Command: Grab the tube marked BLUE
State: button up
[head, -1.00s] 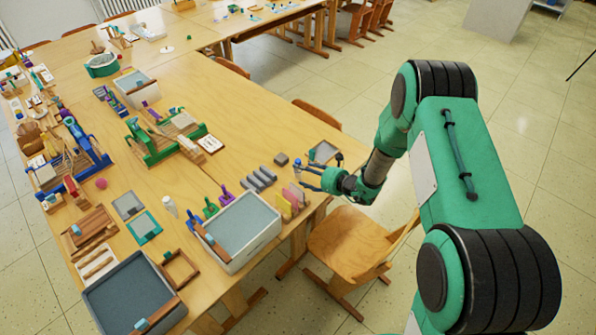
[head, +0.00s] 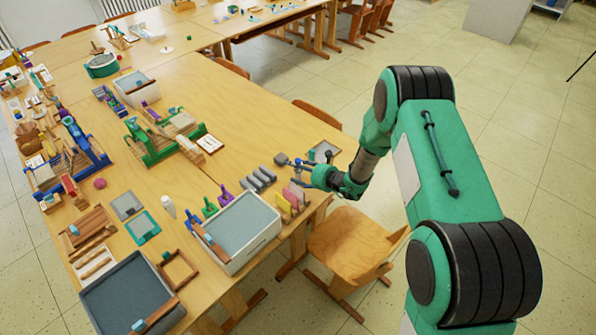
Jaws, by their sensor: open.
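My gripper (head: 296,171) is open and empty above the near right end of the wooden table, by a dark grey block (head: 281,159). No lettering is legible at this size, so I cannot tell which thing is marked BLUE. A small blue upright object (head: 191,215) stands by the back left corner of a grey-topped tray, to the left of my gripper. A green upright object (head: 209,208) and a purple one (head: 226,194) stand behind the same tray. Any small thing right between or behind my fingers is too small to make out.
The grey-topped tray (head: 233,262) sits at the table's near edge. Grey blocks (head: 262,178) and pink and yellow pieces (head: 292,199) lie beside my gripper. A white bottle (head: 168,207) stands further left. A wooden chair (head: 352,242) is below my arm. The table's middle (head: 225,125) is clear.

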dwell(0.5)
jog(key=c, duration=1.4)
jog(key=shift+r, duration=0.1)
notch_tip(320, 180, up, 10)
jog(key=shift+f+p, duration=0.1)
jog(key=shift+p, duration=0.95)
